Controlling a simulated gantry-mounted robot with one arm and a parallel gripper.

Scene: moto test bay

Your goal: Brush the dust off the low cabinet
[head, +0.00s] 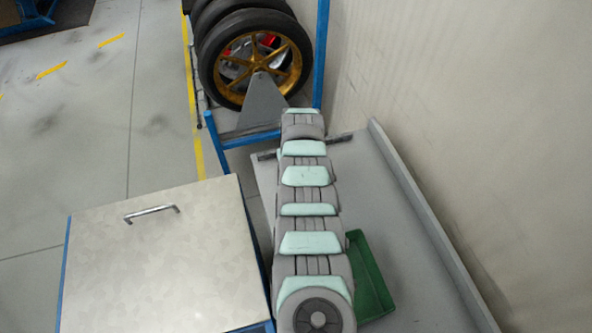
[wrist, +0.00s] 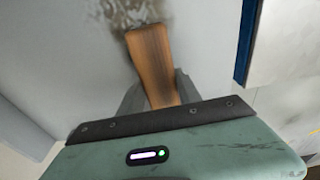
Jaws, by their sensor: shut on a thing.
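My gripper (wrist: 158,88) is shut on a brush, whose orange-brown wooden handle (wrist: 150,55) shows between the two grey fingers in the wrist view. The handle points up the picture, away from the wrist. A mottled brown-grey dusty patch (wrist: 125,14) shows at its far end on a pale surface; the bristles are not clear, and I cannot tell whether they touch it. In the head view my arm reaches over a low grey top (head: 408,265), which appears to be the low cabinet. The arm hides the gripper and brush there.
A green tray (head: 368,275) lies on the grey top, close right of my arm. A raised lip (head: 425,215) and a wall (head: 480,110) bound the right. A metal-topped box with a handle (head: 150,214) stands left. Wheels (head: 262,62) in a blue rack stand beyond.

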